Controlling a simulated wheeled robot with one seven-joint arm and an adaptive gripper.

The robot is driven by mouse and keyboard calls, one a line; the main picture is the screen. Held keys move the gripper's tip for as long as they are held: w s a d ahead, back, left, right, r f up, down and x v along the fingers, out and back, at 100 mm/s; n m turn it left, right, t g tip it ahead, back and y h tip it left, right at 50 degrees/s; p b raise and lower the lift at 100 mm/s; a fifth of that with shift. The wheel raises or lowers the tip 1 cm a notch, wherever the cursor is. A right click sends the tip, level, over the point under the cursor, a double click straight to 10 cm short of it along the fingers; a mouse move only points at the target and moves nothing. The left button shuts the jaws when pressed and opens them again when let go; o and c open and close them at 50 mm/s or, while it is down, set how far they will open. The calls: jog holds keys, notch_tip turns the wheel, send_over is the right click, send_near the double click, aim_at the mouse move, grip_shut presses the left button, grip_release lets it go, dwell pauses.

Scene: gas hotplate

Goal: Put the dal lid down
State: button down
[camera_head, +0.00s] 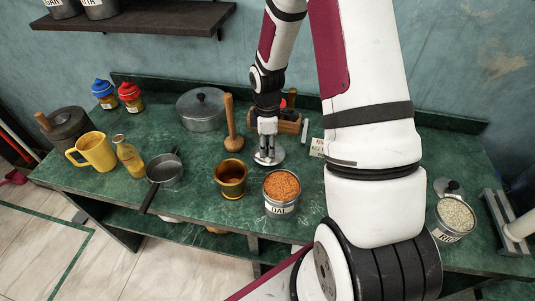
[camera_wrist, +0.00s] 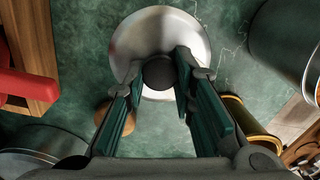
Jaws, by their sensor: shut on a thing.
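The dal lid is a round shiny metal disc (camera_head: 277,158) with a dark knob, low over the green counter (camera_head: 205,215) behind the dal tin (camera_head: 281,208). It also shows in the wrist view (camera_wrist: 150,32), flat side up. My gripper (camera_head: 267,143) points down from above and is shut on the lid's dark knob (camera_wrist: 160,73). I cannot tell whether the lid touches the counter or hangs just above it. The dal tin is open and full of orange lentils; part of a metal tin shows at the wrist view's top right (camera_wrist: 285,40).
A brass pot (camera_head: 231,182) stands front left of the lid, a wooden masher (camera_head: 233,140) to its left, and a lidded pot (camera_head: 201,112) at back left. A wooden box (camera_head: 289,124) is behind. A small pan (camera_head: 164,171) lies further left. Free counter is narrow around the lid.

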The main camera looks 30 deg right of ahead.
jog(key=shift+f, duration=2.05)
jog(key=shift+f, duration=0.1)
jog(key=c, duration=1.3)
grip_release()
jog(key=shift+c, duration=0.2)
